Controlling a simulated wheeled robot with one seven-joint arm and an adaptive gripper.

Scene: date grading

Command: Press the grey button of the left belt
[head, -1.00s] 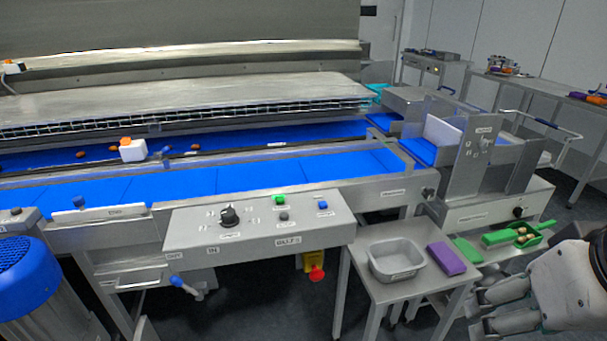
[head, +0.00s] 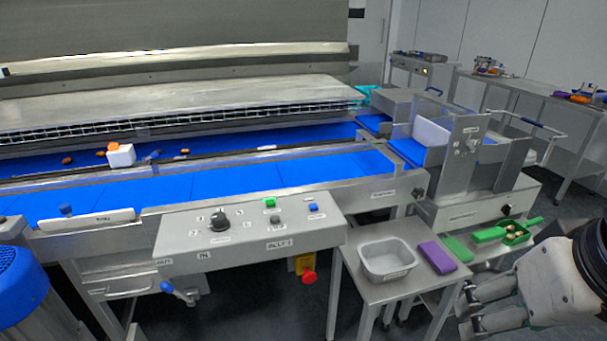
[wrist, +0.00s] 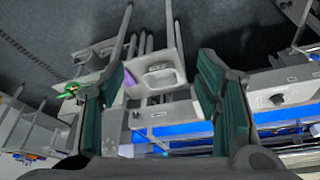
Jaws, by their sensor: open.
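A grey control panel (head: 245,238) juts out from the front of the blue belt (head: 210,183). It carries a black rotary knob (head: 218,219), a green button (head: 269,202), a small grey button (head: 276,219) just below the green one, and a blue button (head: 313,207). The small labels are too blurred to read surely. My gripper (head: 470,307) is at the lower right in the head view, well to the right of the panel and apart from it. In the wrist view my gripper (wrist: 160,68) has its fingers wide apart with nothing between them.
A small steel table (head: 372,284) with a grey tub (head: 388,273) and a purple block (head: 437,257) stands between the panel and my gripper. A red knob (head: 308,277) hangs under the panel. A blue motor housing (head: 18,285) is at the lower left.

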